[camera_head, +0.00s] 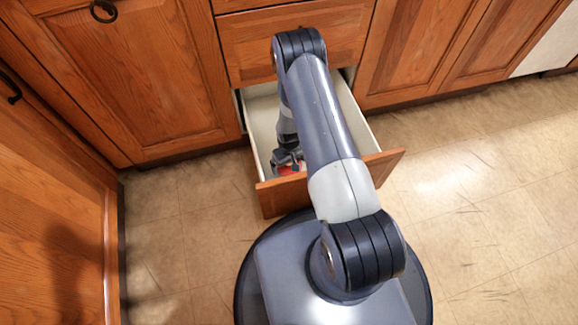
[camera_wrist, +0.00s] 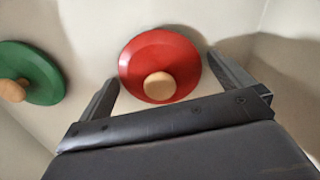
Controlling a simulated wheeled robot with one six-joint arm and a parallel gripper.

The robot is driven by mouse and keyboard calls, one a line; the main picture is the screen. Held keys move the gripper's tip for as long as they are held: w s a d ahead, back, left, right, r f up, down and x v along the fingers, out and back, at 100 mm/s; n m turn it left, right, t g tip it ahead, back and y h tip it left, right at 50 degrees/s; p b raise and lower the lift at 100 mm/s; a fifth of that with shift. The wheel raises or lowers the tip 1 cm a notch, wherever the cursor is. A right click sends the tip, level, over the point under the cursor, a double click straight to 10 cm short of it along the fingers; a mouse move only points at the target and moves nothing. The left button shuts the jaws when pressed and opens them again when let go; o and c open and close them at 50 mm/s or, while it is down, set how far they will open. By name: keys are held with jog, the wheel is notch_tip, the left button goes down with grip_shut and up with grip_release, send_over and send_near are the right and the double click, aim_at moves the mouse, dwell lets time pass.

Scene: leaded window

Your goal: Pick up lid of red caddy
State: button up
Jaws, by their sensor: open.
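The red lid (camera_wrist: 160,55) is a round red disc with a pale wooden knob (camera_wrist: 159,86) at its centre. It is in the upper middle of the wrist view, between and a little beyond the fingertips of my gripper (camera_wrist: 164,68). My gripper is open, with one finger on each side of the lid; I cannot tell whether either touches it. In the head view a bit of red (camera_head: 288,169) shows inside the open drawer, under my gripper (camera_head: 287,160), and my arm hides much of it. No caddy body is visible under the lid.
The drawer (camera_head: 262,143) is pulled open below a closed drawer front (camera_head: 245,52), and its walls are close around my gripper. A green lid (camera_wrist: 35,72) with a wooden knob lies left of the red one. Wooden cabinets stand on both sides; floor is clear at right.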

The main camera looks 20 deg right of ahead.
jog(key=c, duration=0.8)
jog(key=shift+r, duration=0.1)
